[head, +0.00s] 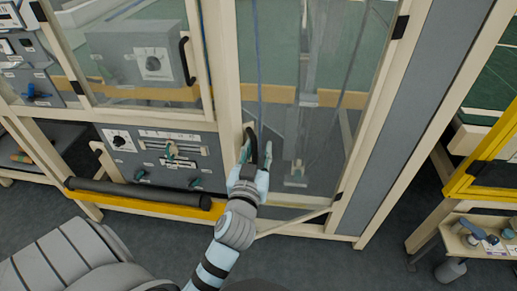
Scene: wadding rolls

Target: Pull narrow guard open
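The narrow guard (325,125) is a tall clear panel in a cream frame, right of centre, with dark hinges on its right side. Its bottom rail (300,222) slants away from the machine's base frame toward the lower left, so the guard looks slightly ajar. A black bow handle (252,142) is at its left edge. My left gripper (257,152) reaches up from below to this handle. Its teal-padded fingers stand apart, with the handle between or just beside them; firm contact cannot be told. My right gripper is out of view.
A wider clear guard with a black handle (187,61) is at upper left. Below it are a control panel (165,155) and a dark roll (135,192) above a yellow rail. A low shelf (478,240) stands at lower right. Dark floor is clear in front.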

